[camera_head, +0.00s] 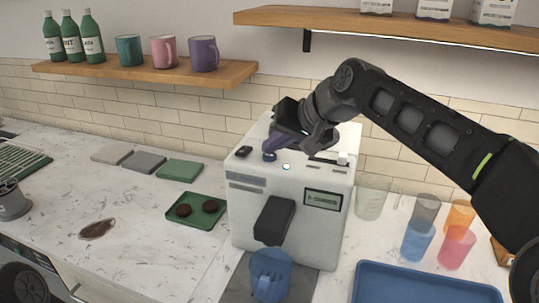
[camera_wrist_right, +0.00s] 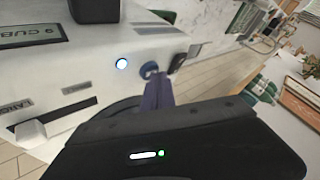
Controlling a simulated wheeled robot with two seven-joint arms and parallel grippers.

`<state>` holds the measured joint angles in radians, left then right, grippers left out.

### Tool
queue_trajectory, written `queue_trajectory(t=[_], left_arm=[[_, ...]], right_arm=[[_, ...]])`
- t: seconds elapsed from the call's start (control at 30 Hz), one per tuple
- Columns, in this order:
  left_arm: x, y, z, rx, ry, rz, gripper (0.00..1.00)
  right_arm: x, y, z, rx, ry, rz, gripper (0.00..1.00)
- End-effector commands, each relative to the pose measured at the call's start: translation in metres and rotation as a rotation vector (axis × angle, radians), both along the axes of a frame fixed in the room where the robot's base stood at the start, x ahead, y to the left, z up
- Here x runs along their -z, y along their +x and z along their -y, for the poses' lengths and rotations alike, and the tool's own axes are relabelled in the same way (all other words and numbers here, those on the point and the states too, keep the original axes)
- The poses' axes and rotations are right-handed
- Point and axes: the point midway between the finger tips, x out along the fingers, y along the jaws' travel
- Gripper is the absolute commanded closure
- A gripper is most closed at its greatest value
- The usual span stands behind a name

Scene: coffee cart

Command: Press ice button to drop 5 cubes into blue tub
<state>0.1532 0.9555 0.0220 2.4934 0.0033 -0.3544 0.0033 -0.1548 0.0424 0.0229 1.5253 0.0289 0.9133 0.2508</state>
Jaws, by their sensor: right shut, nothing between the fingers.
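The white ice machine (camera_head: 245,215) stands on the counter with a small display (camera_head: 323,199). The wrist view shows part of the display (camera_wrist_right: 30,33), which seems to read "9 CUB", though the digit is unsure. A round lit button (camera_head: 286,167) glows on the top; it also shows in the wrist view (camera_wrist_right: 121,63). Beside it is a dark round button (camera_head: 269,156). My right gripper (camera_head: 270,147) is shut and empty, its purple fingertips at the dark button; I cannot tell whether they press it. The blue tub (camera_head: 271,280) stands under the black spout (camera_head: 274,220); its contents are unclear. My left gripper is out of view.
A blue tray (camera_head: 430,290) and several coloured cups (camera_head: 418,241) stand right of the machine, with a clear container (camera_head: 373,197). A wooden shelf (camera_head: 150,79) with mugs and bottles hangs above.

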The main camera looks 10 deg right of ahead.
Motion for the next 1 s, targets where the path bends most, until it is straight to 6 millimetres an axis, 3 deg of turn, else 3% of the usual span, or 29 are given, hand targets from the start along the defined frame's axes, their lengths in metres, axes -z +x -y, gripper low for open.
queue_trajectory(t=[0.63,1.0], left_arm=[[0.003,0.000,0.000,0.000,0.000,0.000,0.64],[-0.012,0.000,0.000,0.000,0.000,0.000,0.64]], right_arm=[[0.005,0.000,0.000,-0.001,-0.001,-0.002,1.00],[-0.013,0.000,0.000,-0.001,-0.001,-0.002,1.00]])
